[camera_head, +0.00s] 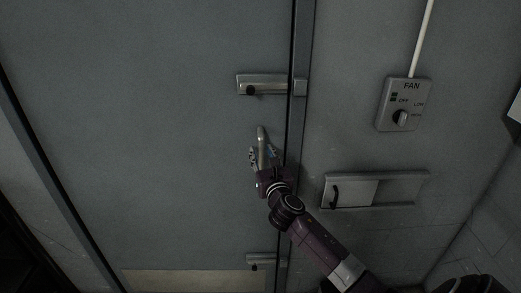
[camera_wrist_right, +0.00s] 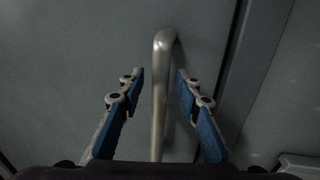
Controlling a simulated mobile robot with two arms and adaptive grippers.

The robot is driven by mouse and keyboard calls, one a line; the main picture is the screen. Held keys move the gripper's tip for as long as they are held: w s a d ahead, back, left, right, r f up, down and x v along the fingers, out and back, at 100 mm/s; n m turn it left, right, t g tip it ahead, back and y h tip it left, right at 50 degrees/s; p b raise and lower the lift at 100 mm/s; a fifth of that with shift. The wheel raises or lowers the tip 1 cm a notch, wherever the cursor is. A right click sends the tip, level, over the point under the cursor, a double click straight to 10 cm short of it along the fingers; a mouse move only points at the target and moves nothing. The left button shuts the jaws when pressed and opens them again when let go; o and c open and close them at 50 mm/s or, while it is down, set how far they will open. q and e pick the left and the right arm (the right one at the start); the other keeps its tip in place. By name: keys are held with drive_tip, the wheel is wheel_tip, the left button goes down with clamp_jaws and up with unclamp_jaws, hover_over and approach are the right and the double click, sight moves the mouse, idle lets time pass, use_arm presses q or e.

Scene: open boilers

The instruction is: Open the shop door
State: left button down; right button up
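The shop door (camera_head: 150,120) is a large grey panel that looks shut, with its right edge against the frame. A pale metal bar handle (camera_head: 262,138) stands near that edge. In the right wrist view the handle (camera_wrist_right: 160,90) runs up between the two blue-padded fingers of my right gripper (camera_wrist_right: 160,82). The fingers are open around it, with a gap on each side. In the head view my right gripper (camera_head: 263,158) covers the lower part of the handle. Latches sit above (camera_head: 262,84) and below (camera_head: 262,260) the handle on the door's edge. My left gripper is not in view.
Right of the door, the wall carries a FAN switch box (camera_head: 404,104) with a conduit above it. A recessed sliding panel (camera_head: 375,190) with a dark handle is below the box. A pale strip (camera_head: 190,280) crosses the door's bottom.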

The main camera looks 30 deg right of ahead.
drive_tip(key=shift+w+d, duration=0.3)
drive_tip(key=shift+w, duration=0.35)
drive_tip(key=shift+c, duration=0.4)
clamp_jaws()
